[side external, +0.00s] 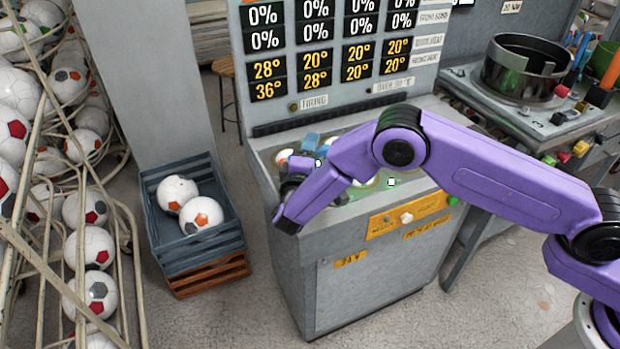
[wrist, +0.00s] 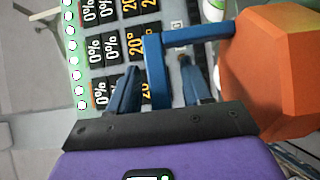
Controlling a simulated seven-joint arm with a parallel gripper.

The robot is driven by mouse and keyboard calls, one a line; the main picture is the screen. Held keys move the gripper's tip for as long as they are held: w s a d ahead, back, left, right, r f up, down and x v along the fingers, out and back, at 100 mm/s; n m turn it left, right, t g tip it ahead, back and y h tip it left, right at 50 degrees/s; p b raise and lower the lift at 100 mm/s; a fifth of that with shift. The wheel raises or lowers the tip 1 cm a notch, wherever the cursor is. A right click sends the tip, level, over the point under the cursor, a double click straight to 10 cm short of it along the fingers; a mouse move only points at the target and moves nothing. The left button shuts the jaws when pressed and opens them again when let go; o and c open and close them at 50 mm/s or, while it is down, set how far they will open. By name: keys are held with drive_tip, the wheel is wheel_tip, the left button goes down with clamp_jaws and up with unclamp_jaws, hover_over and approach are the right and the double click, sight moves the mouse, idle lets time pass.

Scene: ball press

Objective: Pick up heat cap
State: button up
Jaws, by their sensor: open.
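In the wrist view, my gripper (wrist: 156,88) has its two blue fingers apart. An orange faceted body (wrist: 272,70) with a blue bar handle (wrist: 180,38) fills the right side; it looks like the heat cap, but I cannot be sure. One leg of the handle shows between the fingers, which are not closed on it. In the side view, my gripper (side external: 298,166) is over the left part of the press top, pointing towards the display panel. Blue parts show just beyond it. My arm hides much of the press top there.
The grey press (side external: 390,262) has a display panel (side external: 330,45) standing behind its top. A blue crate (side external: 204,252) with two balls stands to its left. A ball rack (side external: 60,200) is at far left. A black ring fixture (side external: 525,70) is on the right bench.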

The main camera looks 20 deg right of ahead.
drive_tip(key=shift+w+d, duration=0.25)
drive_tip(key=shift+w, duration=0.1)
clamp_jaws()
drive_tip(key=shift+r, duration=0.1)
idle(1.1)
